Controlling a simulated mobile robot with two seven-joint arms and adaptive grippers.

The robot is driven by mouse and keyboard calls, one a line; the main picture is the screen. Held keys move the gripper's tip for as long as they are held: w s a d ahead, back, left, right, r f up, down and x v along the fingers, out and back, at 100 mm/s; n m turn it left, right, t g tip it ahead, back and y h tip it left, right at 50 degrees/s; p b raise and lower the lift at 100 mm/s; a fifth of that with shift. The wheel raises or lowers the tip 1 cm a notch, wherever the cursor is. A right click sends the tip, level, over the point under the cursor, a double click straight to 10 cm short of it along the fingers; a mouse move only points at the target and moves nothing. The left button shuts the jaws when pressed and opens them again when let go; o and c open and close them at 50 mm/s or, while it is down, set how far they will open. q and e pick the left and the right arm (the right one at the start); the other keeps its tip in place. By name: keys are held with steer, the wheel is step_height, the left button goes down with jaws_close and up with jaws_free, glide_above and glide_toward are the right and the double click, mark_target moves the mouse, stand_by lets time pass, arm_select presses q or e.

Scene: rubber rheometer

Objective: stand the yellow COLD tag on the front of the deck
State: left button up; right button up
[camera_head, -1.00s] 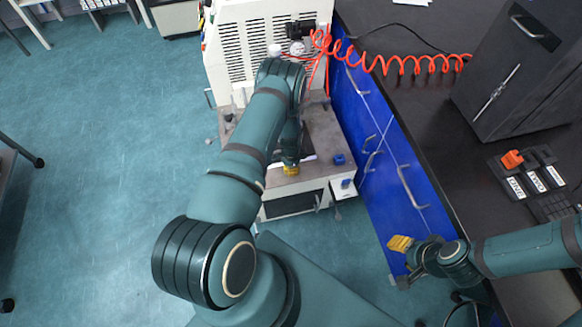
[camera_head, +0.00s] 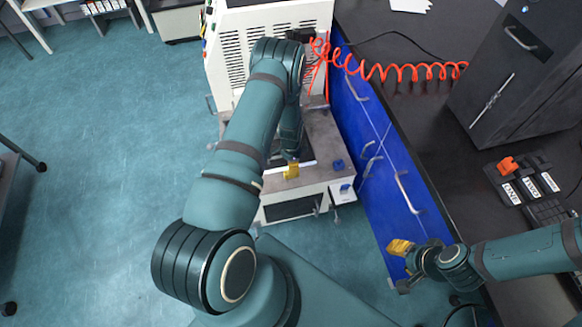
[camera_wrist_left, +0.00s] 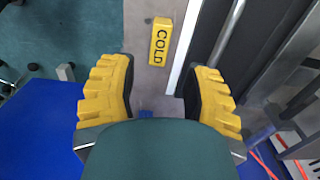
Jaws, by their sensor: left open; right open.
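The yellow COLD tag (camera_wrist_left: 160,42) is on the grey deck (camera_wrist_left: 140,20), just beyond the fingertips of my left gripper (camera_wrist_left: 158,92) in the left wrist view. Its black lettering faces the camera; nothing holds it. My left gripper is open, with a yellow finger on each side and a gap between them. In the head view my left arm reaches over the deck (camera_head: 322,130), and a small yellow patch (camera_head: 291,171) shows at its end; I cannot tell there whether it is finger or tag. My right gripper (camera_head: 398,247) is open and empty beside the blue cabinet.
A blue block (camera_head: 338,165) is at the deck's right front. The white machine (camera_head: 265,40) stands behind. Blue cabinets (camera_head: 385,150) and a black bench (camera_head: 430,110) with an orange coiled hose (camera_head: 400,72) are on the right. Open floor lies left.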

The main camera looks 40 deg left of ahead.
arm_select(q)
steer(key=s+d+r+n+h, duration=0.1)
steer(key=s+d+r+n, duration=0.2)
steer(key=s+d+r, duration=0.2)
steer(key=s+d+r+n+t+h, duration=0.1)
steer(key=s+d+r+n, duration=0.2)
steer(key=d, duration=0.8)
steer(key=s+d+r+n+h, duration=0.1)
steer(key=s+d+r+n, duration=0.2)
steer(key=s+d+r, duration=0.4)
step_height(320, 180, up, 2)
steer(key=shift+d+r+n+t+h+p, duration=0.3)
steer(key=shift+d+n+h+p, duration=0.1)
steer(key=shift+d, duration=0.7)
steer(key=shift+f, duration=0.1)
